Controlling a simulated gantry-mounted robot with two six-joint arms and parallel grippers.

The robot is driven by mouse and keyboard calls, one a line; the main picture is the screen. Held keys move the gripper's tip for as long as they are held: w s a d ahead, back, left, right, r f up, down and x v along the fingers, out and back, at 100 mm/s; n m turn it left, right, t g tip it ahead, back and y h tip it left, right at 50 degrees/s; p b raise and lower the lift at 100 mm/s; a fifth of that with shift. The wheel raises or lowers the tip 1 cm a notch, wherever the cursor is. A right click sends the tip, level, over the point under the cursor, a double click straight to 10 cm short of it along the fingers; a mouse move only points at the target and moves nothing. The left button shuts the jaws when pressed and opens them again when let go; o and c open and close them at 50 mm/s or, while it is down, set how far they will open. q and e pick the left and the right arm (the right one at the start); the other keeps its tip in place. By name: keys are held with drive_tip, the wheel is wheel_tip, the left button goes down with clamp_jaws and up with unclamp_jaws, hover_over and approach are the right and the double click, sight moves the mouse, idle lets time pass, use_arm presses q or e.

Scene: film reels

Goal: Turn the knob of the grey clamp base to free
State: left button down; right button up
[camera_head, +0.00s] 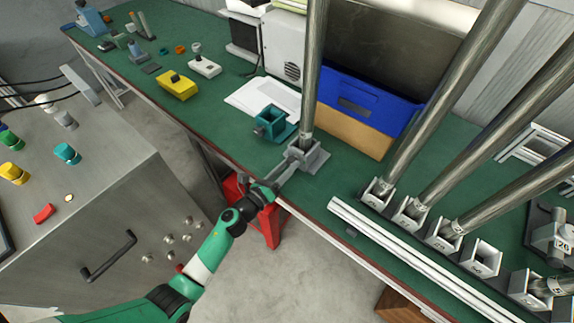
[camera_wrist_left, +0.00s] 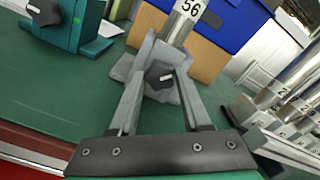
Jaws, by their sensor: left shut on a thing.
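The grey clamp base (camera_head: 316,158) stands on the green bench near its front edge, with a tall metal pole (camera_head: 313,70) upright in it. My left gripper (camera_head: 292,157) reaches in from the front. In the left wrist view its two grey fingers (camera_wrist_left: 158,80) lie on either side of the knob, shut on it. My right gripper is in neither view.
A teal clamp base (camera_head: 274,124) stands just left of the grey one. A blue bin (camera_head: 365,100) on a tan box is behind it. Several socketed poles (camera_head: 440,110) and a white rail (camera_head: 400,245) are to the right. A yellow block (camera_head: 177,87) lies farther left.

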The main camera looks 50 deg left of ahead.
use_arm(q)
drive_tip(key=n+p, duration=0.1)
drive_tip(key=n, duration=0.6)
drive_tip(key=shift+p, duration=0.3)
drive_tip(key=n+p, duration=0.1)
drive_tip(key=n, duration=0.5)
drive_tip(key=shift+n+p, duration=0.35)
drive_tip(key=shift+n, duration=0.05)
drive_tip(key=n+p, duration=0.1)
drive_tip(key=n, duration=0.2)
drive_tip(key=shift+n, duration=0.3)
drive_tip(key=n+p, duration=0.1)
drive_tip(key=n, duration=0.2)
drive_tip(key=shift+n, duration=0.3)
drive_tip(key=n+p, duration=0.1)
drive_tip(key=n, duration=0.4)
drive_tip(key=shift+n, duration=0.7)
drive_tip(key=shift+c, duration=1.8)
unclamp_jaws()
drive_tip(key=shift+f, duration=0.1)
